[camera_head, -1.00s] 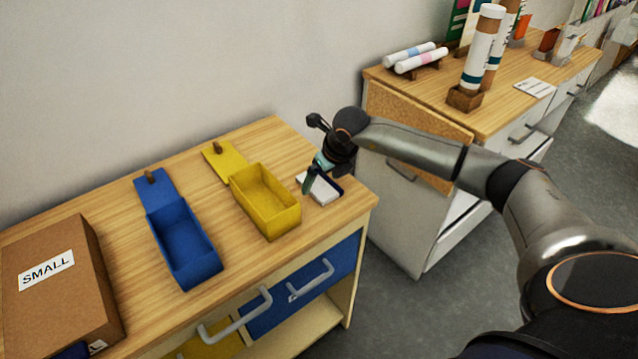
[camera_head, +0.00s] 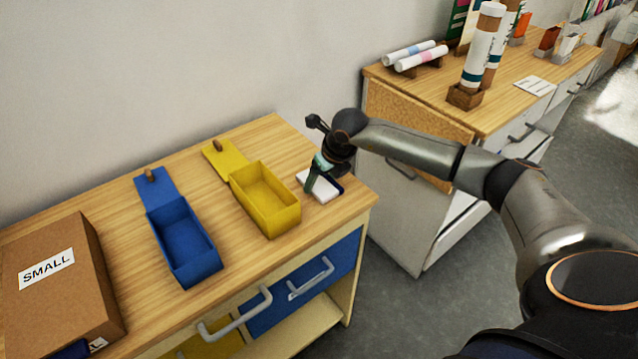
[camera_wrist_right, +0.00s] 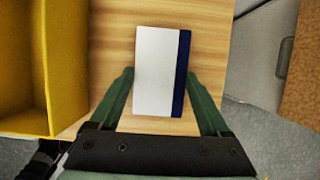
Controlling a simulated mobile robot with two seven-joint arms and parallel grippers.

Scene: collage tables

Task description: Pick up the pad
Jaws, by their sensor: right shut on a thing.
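The pad (camera_head: 322,194) is a small white block with a dark blue edge strip. It is at the right end of the wooden table, right of the yellow box. My right gripper (camera_head: 318,184) is over it, pointing down and partly hiding it. In the right wrist view the pad (camera_wrist_right: 155,72) lies between the two green fingers of my gripper (camera_wrist_right: 160,76), one against each long side. The gripper is shut on the pad, which appears at table level.
A yellow open box (camera_head: 266,200) stands just left of the pad, and a blue open box (camera_head: 185,243) farther left. A cardboard box labelled SMALL (camera_head: 62,300) is at the table's left. A second table with tubes (camera_head: 482,55) stands at the right, across a gap.

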